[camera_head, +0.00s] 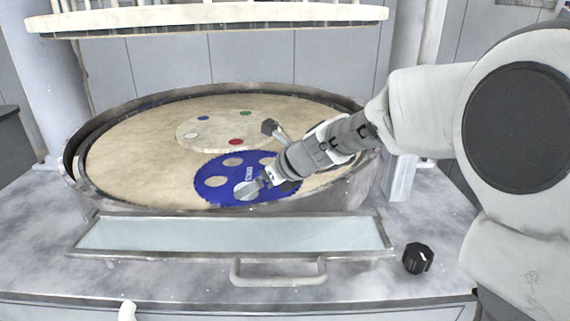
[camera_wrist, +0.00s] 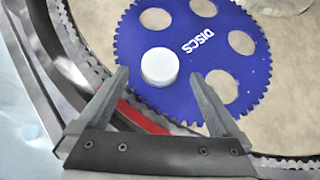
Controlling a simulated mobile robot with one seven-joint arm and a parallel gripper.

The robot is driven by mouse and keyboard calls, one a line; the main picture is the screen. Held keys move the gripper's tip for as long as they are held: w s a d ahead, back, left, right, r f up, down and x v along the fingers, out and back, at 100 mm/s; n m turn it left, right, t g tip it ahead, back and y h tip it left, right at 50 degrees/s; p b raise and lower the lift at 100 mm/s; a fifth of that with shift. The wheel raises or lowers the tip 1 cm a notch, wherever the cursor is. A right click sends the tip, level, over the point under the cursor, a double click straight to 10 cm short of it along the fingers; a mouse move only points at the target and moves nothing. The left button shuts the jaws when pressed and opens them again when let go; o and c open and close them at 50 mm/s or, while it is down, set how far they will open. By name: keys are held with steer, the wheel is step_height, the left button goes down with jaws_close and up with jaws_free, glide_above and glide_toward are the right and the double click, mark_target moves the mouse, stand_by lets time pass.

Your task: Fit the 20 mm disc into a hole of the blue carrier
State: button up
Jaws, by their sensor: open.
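The blue toothed carrier (camera_head: 207,193) lies flat on the tan platen near its front rim; in the wrist view (camera_wrist: 135,50) it shows several round holes and the word DISCS. A white disc (camera_wrist: 161,67) is at the carrier's lower left, where one of the ring of holes would be. Its side wall shows, and I cannot tell whether it sits in the hole or stands above it. My gripper (camera_wrist: 158,76) is open, with its fingertips to either side of the disc and a gap to each. In the head view my gripper (camera_head: 252,188) reaches down over the carrier's front.
The platen (camera_head: 130,150) has a raised metal rim. A pale round plate (camera_head: 215,131) with several coloured spots lies at its middle. An upper plate (camera_head: 210,15) hangs above. A shallow tray (camera_head: 230,236) with a handle and a black knob (camera_head: 417,257) are in front.

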steer(key=p+v, duration=0.2)
steer(key=v, duration=1.2)
steer(key=s+d+n+h, duration=0.1)
steer(key=s+d+n, duration=0.1)
steer(key=s+n, duration=0.2)
steer(key=s+d+n+h+p, duration=0.1)
steer(key=s+d+n, duration=0.1)
steer(key=s+n, duration=0.2)
steer(key=s+d+n+h, duration=0.1)
steer(key=s+d+n, duration=0.1)
steer(key=n, duration=0.3)
steer(key=shift+s+f+g+h+p, duration=0.1)
steer(key=shift+s+g+h+p, duration=0.2)
steer(key=shift+s, duration=0.6)
steer(key=s+d+f+n+h+p, duration=0.1)
steer(key=s+d+n+h, duration=0.3)
steer(key=s+d+n, duration=0.4)
steer(key=shift+s+d+f+n, duration=0.15)
steer(key=shift+s+f+n, duration=0.55)
steer(key=shift+n, duration=1.6)
steer(key=shift+s+r, duration=0.1)
steer(key=shift+r, duration=0.05)
steer(key=shift+c, duration=0.3)
